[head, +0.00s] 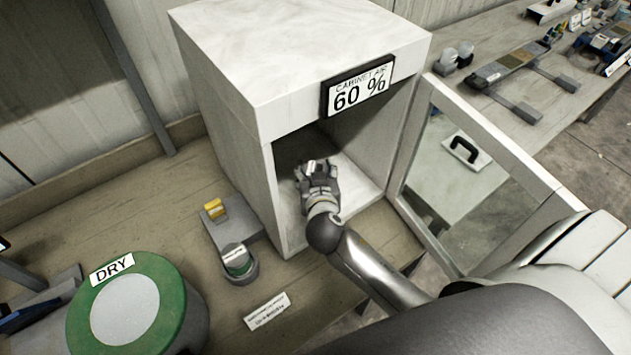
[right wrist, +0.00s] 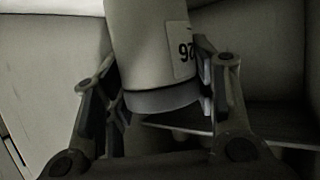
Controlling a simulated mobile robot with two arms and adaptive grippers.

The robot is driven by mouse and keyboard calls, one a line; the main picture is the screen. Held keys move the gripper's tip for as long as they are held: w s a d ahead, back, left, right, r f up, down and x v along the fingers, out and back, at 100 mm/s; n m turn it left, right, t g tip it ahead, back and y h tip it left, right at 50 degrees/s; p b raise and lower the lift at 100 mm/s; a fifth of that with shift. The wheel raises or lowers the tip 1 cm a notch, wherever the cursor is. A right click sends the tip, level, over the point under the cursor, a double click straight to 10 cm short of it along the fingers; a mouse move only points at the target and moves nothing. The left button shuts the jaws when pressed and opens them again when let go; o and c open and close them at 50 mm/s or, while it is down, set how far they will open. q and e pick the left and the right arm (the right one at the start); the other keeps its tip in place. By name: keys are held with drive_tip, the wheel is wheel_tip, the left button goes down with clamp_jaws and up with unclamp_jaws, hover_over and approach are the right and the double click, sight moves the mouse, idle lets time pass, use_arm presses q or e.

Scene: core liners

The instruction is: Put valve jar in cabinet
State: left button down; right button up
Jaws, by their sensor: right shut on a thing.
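The white cabinet (head: 237,125) stands on the bench with its glass-panelled door (head: 470,185) swung open to the right. My right gripper (head: 316,168) is inside the cabinet opening. In the right wrist view, its fingers (right wrist: 158,90) are shut on a pale cylindrical jar (right wrist: 145,45) with a label ending in "26". The jar is slightly tilted in that picture, and its top is cut off by the frame. In the head view the gripper mostly hides the jar. I cannot tell whether the jar touches the cabinet floor. My left gripper is not in view.
A display reading "CABINET AIR 60 %" (head: 359,87) is on the cabinet front. A green-rimmed round container marked "DRY" (head: 170,290) stands at the lower left. A small grey device (head: 228,235) sits beside the cabinet. A paper label (head: 267,311) lies in front.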

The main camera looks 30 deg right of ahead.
drive_tip(key=shift+f, duration=1.95)
drive_tip(key=o, duration=0.6)
drive_tip(key=shift+f, duration=0.2)
drive_tip(key=o, duration=0.5)
drive_tip(key=shift+r, duration=0.1)
